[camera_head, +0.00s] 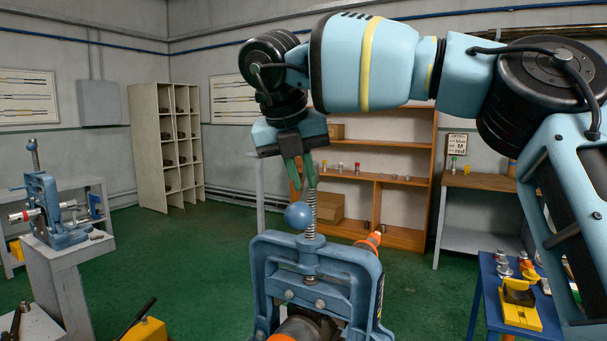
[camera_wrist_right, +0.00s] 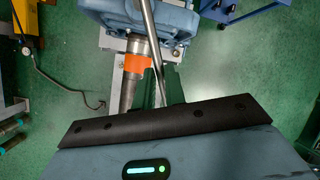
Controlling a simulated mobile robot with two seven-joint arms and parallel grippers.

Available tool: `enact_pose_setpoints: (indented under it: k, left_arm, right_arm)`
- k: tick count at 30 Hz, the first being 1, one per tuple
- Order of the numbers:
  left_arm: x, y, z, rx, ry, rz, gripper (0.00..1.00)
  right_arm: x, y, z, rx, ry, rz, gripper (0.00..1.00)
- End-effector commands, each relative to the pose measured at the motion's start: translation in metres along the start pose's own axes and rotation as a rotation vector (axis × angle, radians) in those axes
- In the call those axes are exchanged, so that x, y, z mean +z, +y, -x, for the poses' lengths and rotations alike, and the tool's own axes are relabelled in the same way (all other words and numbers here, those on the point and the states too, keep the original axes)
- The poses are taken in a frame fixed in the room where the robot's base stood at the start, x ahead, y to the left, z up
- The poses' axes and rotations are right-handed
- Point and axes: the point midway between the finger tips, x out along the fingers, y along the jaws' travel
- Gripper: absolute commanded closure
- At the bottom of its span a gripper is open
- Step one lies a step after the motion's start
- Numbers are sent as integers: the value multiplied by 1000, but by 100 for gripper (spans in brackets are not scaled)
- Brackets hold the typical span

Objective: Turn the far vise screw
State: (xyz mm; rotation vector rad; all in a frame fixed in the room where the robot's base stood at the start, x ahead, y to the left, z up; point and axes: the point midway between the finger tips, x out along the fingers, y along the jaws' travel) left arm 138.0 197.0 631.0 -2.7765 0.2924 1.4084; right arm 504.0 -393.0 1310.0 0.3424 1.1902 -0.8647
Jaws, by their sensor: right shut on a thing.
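A blue vise (camera_head: 318,262) stands in the lower middle of the head view, with a threaded upright screw (camera_head: 311,228) and a blue ball (camera_head: 298,215) at the end of its handle. My right gripper (camera_head: 301,182) reaches down from above at the top of this screw. In the right wrist view, its green fingers (camera_wrist_right: 160,88) are shut on a steel handle bar (camera_wrist_right: 148,35). A pipe with an orange band (camera_wrist_right: 134,63) runs through the vise. Another blue vise (camera_head: 52,212) stands on a pedestal at the left, away from the gripper. My left gripper is not in view.
A blue table (camera_head: 493,310) with fittings and a yellow-and-black tool stands at the lower right. A yellow object (camera_head: 146,330) is at the lower left. Wooden shelves (camera_head: 405,236) and a pale cubby rack (camera_head: 150,150) stand along the back. Green floor is clear between.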

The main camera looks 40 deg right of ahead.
Motion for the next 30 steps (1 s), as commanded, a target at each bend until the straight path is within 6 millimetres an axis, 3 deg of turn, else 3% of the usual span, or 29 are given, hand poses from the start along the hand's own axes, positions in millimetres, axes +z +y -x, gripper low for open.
enact_pose_setpoints:
  k: [1, 4, 5, 10, 20, 30]
  left_arm:
    - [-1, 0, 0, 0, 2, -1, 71]
    - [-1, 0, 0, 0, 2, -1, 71]
    - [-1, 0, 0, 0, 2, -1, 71]
    - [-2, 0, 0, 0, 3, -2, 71]
    - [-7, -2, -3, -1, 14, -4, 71]
    - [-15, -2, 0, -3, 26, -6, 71]
  right_arm:
    - [4, -2, 9, 12, -20, -10, 100]
    - [4, -2, 8, 12, -20, -10, 100]
    - [4, -2, 8, 12, -20, -10, 87]
    - [3, -2, 6, 8, -15, -7, 66]
    - [2, -1, 5, 3, -9, -3, 66]
    - [2, -1, 44, 7, -9, -3, 66]
